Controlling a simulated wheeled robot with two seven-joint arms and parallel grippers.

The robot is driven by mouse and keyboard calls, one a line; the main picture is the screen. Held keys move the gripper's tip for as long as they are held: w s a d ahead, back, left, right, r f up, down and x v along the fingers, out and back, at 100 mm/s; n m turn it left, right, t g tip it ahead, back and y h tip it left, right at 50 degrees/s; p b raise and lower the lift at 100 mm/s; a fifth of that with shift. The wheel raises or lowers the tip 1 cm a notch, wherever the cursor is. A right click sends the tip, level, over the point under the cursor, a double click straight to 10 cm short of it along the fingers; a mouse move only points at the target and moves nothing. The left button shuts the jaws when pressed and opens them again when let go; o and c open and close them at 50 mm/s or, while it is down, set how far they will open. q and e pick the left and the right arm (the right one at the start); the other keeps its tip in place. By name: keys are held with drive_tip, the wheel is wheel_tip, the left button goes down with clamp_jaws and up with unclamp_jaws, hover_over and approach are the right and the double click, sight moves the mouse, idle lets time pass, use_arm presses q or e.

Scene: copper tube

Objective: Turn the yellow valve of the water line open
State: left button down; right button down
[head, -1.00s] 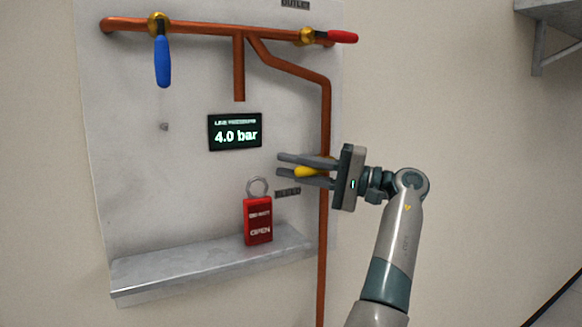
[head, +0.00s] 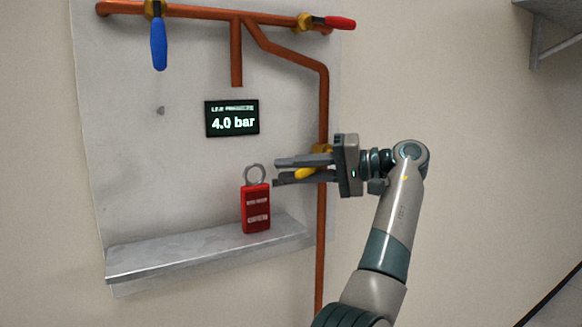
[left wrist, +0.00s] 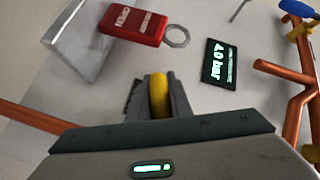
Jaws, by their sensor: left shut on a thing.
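The yellow valve handle (head: 304,174) sits on the right vertical copper pipe (head: 322,240), at a brass-coloured body (head: 322,149). It slants down to the left from the pipe. My left gripper (head: 277,173) comes in from the right across the pipe and is shut on the handle, one finger above and one below. The handle also shows between the fingers in the left wrist view (left wrist: 159,95). The fingers hide part of the handle. The pressure display (head: 232,119) reads 4.0 bar. My right gripper is not in view.
A red tag (head: 256,208) with a metal ring stands on the grey shelf (head: 190,253), just below left of my fingertips. A blue-handled valve (head: 158,42) hangs down at upper left. A red-handled valve (head: 338,22) points right on the top pipe.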

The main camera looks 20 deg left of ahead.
use_arm(q)
drive_tip(key=shift+w+d+f+n+t+h, duration=0.15)
drive_tip(key=shift+w+f+n+t+h, duration=0.1)
drive_tip(key=shift+f+n+h, duration=0.3)
drive_tip(key=shift+w+d+f+n+t+h, duration=0.2)
drive_tip(key=shift+f+n+h, duration=0.15)
drive_tip(key=shift+f, duration=0.3)
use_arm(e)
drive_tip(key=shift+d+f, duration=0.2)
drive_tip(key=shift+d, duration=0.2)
use_arm(q)
drive_tip(key=c, duration=1.6)
unclamp_jaws()
drive_tip(key=shift+a, duration=0.1)
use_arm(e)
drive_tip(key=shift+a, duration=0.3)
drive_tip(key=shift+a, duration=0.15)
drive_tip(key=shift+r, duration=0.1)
